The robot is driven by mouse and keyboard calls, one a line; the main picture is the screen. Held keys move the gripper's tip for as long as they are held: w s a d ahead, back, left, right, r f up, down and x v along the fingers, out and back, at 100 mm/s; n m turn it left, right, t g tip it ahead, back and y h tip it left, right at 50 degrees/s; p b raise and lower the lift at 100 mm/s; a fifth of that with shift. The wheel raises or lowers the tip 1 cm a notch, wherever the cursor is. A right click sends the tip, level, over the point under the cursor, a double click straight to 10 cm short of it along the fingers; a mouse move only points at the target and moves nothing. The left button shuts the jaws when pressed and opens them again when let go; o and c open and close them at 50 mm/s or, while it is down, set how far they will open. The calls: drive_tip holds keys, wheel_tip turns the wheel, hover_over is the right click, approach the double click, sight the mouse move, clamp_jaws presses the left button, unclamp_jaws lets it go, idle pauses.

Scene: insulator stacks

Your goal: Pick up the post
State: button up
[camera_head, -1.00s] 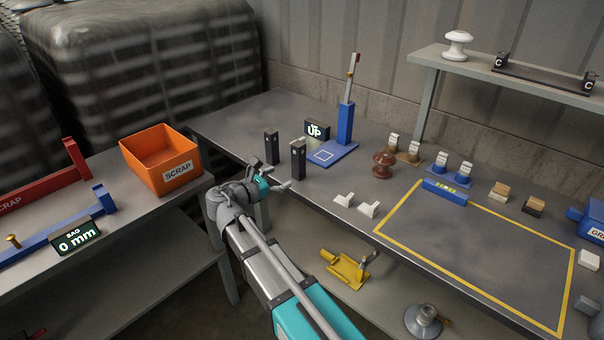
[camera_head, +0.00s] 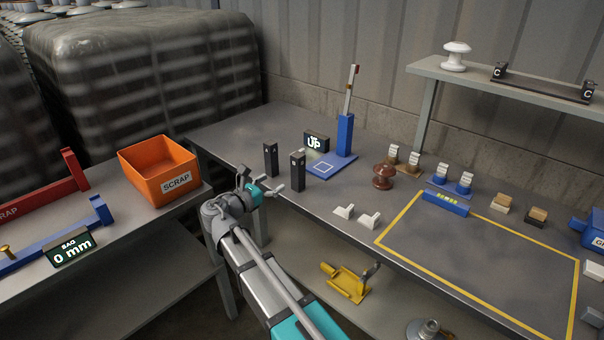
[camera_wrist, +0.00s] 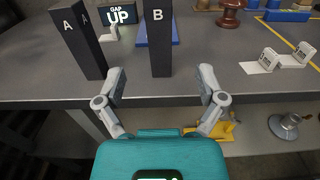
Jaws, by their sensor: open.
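Two dark upright posts stand on the grey bench. Post A (camera_head: 270,160) is at the left and post B (camera_head: 297,172) at the right. In the wrist view, post A (camera_wrist: 80,40) leans in perspective at the upper left, and post B (camera_wrist: 159,40) is upright near the middle. My gripper (camera_head: 262,178) is open and empty at the bench's front edge, in front of the posts. In the wrist view my gripper (camera_wrist: 162,76) has its fingers spread, with post B beyond the gap between them. Neither finger visibly holds anything. Which post the task means is not shown.
A blue stand (camera_head: 345,135) and a GAP UP display (camera_head: 316,141) are behind the posts. A brown insulator (camera_head: 384,176) and white blocks (camera_head: 369,220) are to the right. An orange SCRAP bin (camera_head: 160,170) is at the left. The yellow-outlined area (camera_head: 480,255) looks clear.

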sight(294, 169)
drive_tip(key=shift+x, duration=2.9)
drive_tip(key=shift+x, duration=2.6)
drive_tip(key=shift+f, duration=0.1)
clamp_jaws()
